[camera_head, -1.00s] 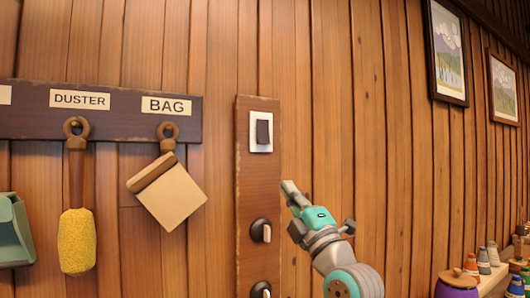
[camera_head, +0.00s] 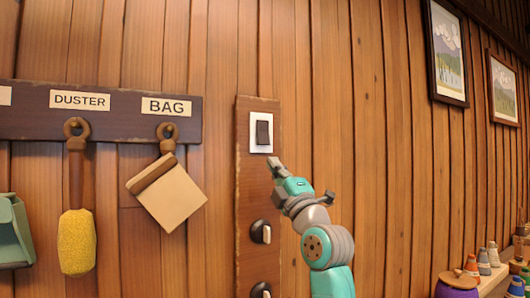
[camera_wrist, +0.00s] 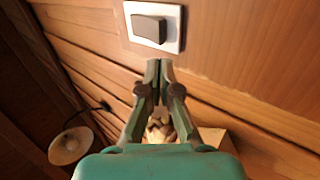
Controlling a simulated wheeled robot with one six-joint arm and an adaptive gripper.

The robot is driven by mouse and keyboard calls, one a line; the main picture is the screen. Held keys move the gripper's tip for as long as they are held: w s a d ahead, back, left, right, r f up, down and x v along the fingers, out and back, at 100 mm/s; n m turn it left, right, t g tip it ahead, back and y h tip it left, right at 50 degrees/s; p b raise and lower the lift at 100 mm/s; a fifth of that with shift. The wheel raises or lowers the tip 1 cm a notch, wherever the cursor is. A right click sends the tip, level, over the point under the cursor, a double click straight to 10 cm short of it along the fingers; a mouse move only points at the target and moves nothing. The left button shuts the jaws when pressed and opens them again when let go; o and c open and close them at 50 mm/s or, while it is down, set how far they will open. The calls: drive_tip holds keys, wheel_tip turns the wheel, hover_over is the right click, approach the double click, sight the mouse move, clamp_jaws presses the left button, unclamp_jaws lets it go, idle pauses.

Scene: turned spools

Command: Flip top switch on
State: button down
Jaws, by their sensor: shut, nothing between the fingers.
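The top switch (camera_head: 262,132) is a dark rocker on a white plate, mounted near the top of a vertical wooden board (camera_head: 243,190). It also shows at the top of the wrist view (camera_wrist: 149,28). My gripper (camera_head: 273,162) is shut and empty, its fingertips just below and slightly right of the white plate. In the wrist view my gripper (camera_wrist: 159,64) points toward the plate, with a small gap in the picture between fingertips and plate. I cannot tell whether they touch the wall board.
Two round dark knobs with pale levers (camera_head: 261,231) sit lower on the board. A rail (camera_head: 100,128) at left holds a yellow duster (camera_head: 77,240) and a tan bag (camera_head: 170,197). Framed pictures (camera_head: 447,52) hang at right. A lamp (camera_wrist: 70,146) shows in the wrist view.

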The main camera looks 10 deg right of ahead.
sight(261, 145)
drive_tip(key=x, duration=0.6)
drive_tip(key=shift+w+r, duration=0.1)
drive_tip(key=shift+r, duration=0.05)
drive_tip(key=shift+a, duration=0.1)
